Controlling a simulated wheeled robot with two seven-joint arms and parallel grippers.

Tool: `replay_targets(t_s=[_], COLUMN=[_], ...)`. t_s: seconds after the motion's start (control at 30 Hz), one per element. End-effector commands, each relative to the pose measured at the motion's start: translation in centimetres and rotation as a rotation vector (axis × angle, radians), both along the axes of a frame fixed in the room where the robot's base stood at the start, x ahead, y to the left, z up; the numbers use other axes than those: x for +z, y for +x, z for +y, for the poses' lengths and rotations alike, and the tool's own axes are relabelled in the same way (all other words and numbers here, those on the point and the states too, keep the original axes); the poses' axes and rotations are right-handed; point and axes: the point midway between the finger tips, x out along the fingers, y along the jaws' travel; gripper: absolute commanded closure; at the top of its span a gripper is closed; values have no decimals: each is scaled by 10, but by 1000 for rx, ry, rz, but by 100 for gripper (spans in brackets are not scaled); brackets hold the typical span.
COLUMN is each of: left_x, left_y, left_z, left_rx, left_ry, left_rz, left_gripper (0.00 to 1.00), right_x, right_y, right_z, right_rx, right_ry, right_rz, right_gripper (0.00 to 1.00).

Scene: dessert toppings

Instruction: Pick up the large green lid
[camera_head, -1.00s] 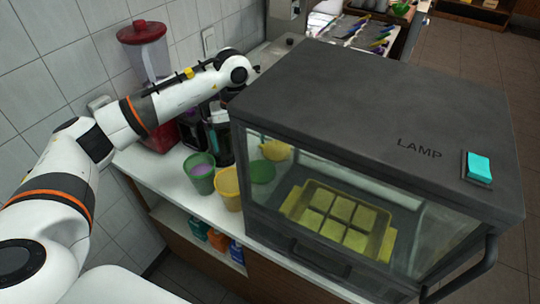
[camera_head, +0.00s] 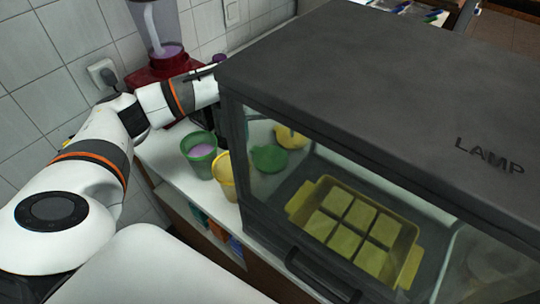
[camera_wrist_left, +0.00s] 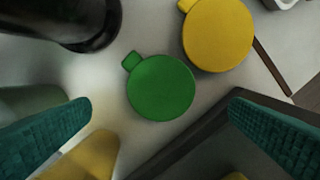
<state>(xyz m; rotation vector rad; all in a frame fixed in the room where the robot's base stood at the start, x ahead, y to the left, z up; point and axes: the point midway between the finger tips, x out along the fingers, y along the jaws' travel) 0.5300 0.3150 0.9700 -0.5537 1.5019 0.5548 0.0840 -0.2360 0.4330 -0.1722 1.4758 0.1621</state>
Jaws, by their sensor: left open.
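The large green lid (camera_head: 270,159) lies flat on the white counter behind the lamp box, seen through its glass in the head view. In the left wrist view the green lid (camera_wrist_left: 161,88) is round with a small square tab at its upper left. My left gripper (camera_wrist_left: 162,98) is open, with one teal finger on each side of the lid in the picture and nothing between them. It appears above the lid, not touching it. In the head view my left arm passes behind the lamp box, which hides most of the gripper.
A yellow lid (camera_wrist_left: 218,34) lies just right of the green one. A green cup (camera_head: 199,153) with purple contents and a yellow cup (camera_head: 224,175) stand nearby. The dark lamp box (camera_head: 370,80) holds a yellow tray (camera_head: 297,200). A red blender base (camera_head: 150,78) stands behind.

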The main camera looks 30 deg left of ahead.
Motion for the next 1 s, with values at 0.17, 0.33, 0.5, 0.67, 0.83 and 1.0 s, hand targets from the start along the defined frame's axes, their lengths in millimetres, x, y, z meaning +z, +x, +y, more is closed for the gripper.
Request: replay_targets(t_s=[0.17, 0.33, 0.5, 0.67, 0.83, 1.0], left_x=[-26, -38, -59, -82, -89, -89], left_y=[0, 0, -1, 0, 1, 1], left_z=[-1, -1, -3, -3, -3, -3], left_rx=[-1, 0, -1, -1, -1, -1], left_ry=[-1, -1, 0, 0, 0, 0], left_rz=[2, 1, 5, 1, -1, -1], left_gripper=[0, 0, 0, 0, 0, 7], right_x=[10, 14, 29, 33, 33, 33], right_y=[-1, -1, 0, 0, 0, 0], right_z=[0, 0, 0, 0, 0, 0], right_rx=[0, 0, 0, 0, 0, 0], right_ry=[0, 0, 0, 0, 0, 0], right_rz=[1, 1, 0, 0, 0, -1], right_gripper=[45, 45, 45, 45, 45, 45])
